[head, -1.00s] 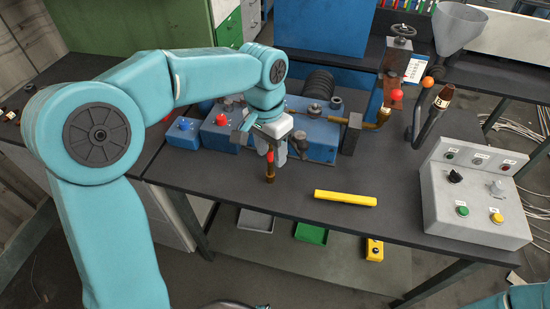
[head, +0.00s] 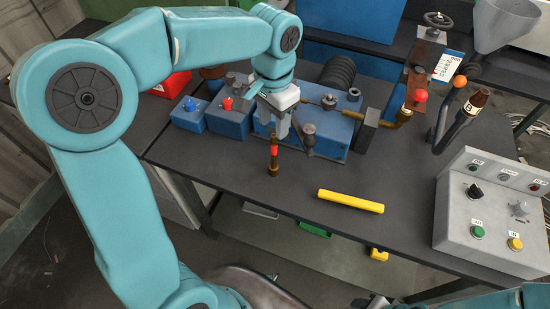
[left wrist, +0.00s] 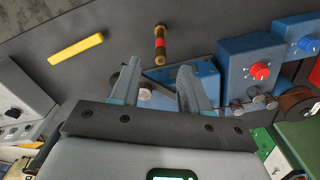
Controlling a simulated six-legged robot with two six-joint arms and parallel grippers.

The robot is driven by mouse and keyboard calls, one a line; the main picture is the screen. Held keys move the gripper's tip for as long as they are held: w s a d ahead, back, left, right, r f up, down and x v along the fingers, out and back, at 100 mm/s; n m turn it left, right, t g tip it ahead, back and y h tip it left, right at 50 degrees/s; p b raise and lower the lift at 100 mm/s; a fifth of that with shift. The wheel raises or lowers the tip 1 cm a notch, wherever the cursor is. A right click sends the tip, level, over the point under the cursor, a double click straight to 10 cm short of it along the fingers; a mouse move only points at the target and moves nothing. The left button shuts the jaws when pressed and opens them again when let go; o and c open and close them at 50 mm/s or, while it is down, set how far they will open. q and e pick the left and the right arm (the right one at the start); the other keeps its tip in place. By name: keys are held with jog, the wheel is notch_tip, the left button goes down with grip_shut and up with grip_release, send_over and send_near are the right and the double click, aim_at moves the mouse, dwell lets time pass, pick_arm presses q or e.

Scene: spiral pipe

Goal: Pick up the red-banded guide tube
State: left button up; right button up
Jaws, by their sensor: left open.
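The red-banded guide tube (head: 273,158) stands upright on the dark bench, brass-coloured with a red band around its upper part. In the left wrist view the tube (left wrist: 160,43) shows beyond the fingertips, roughly centred on the gap between them. My left gripper (head: 282,127) is open and empty, just behind and above the tube in the head view. In the left wrist view its two fingers (left wrist: 158,72) are spread apart, and the tube is not between them. My right gripper is not in view.
A yellow bar (head: 350,201) lies right of the tube. The blue machine (head: 325,128) stands close behind it, with blue boxes bearing a red knob (head: 227,103) and a blue knob (head: 190,104). A grey control box (head: 490,213) stands at right. The bench front is mostly clear.

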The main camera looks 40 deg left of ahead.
aim_at(274, 156)
pick_arm(q)
notch_tip(274, 156, down, 3)
jog(key=shift+w+d+f, duration=0.1)
jog(key=shift+f, duration=0.1)
notch_tip(274, 156, down, 5)
jog(key=shift+f, duration=0.1)
jog(key=shift+c, duration=0.6)
grip_shut()
